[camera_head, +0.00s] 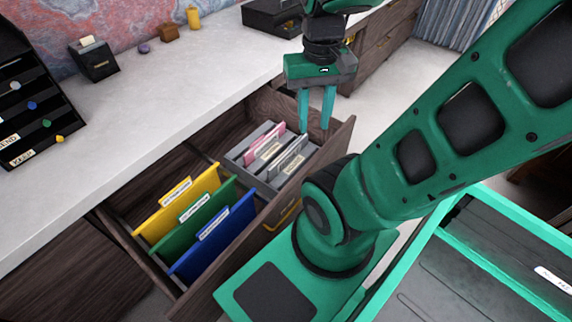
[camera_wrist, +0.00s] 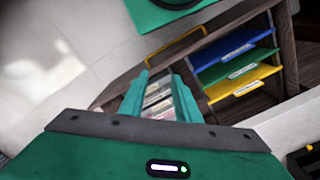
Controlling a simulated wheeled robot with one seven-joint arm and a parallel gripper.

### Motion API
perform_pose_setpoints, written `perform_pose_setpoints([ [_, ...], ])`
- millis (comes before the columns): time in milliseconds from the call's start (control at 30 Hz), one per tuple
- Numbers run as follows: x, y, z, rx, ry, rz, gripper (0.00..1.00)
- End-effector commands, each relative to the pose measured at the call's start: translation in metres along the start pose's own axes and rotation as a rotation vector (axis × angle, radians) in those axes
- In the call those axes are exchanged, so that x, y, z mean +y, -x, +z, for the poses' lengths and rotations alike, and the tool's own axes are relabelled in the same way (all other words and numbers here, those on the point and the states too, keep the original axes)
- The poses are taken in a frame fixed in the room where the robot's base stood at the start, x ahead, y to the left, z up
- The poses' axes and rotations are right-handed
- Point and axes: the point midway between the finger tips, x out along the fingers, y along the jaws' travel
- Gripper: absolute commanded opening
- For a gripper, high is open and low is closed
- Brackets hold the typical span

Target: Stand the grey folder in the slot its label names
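A grey slotted rack (camera_head: 237,158) sits in the right part of the open drawer. A pink folder (camera_head: 262,142) stands at its left. A grey folder (camera_head: 291,152) with a pale label stands on its right side; the label print is too small to read. My gripper (camera_head: 315,127) is above the drawer, over the rack's far right corner, with its fingers pointing down. The fingers are apart with nothing between them. In the wrist view, the rack's contents (camera_wrist: 158,100) show beyond and between the fingers, partly hidden.
Yellow (camera_head: 180,200), green (camera_head: 196,215) and blue (camera_head: 214,236) labelled folders hang in the drawer's left part. The drawer's front panel (camera_head: 332,150) stands beside the rack. A black letter sorter (camera_head: 28,100) is on the white desktop (camera_head: 150,90), which is mostly clear.

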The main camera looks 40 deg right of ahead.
Motion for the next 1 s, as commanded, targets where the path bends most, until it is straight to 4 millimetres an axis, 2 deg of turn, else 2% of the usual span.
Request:
perform_pose_setpoints([
  [67,0.0,0.0,0.0,0.0,0.0,0.0,0.3],
  [133,0.006,0.004,0.008,0.011,-0.006,-0.005,0.3],
  [200,0.006,0.003,0.003,0.012,-0.025,0.0,0.3],
  [367,0.005,-0.007,-0.03,0.013,-0.118,0.027,0.3],
  [467,0.005,-0.019,-0.059,0.018,-0.2,0.044,0.3],
  [767,0.008,-0.077,-0.144,0.032,-0.44,0.063,0.3],
  [1000,0.012,-0.145,-0.2,0.03,-0.636,0.045,0.3],
])
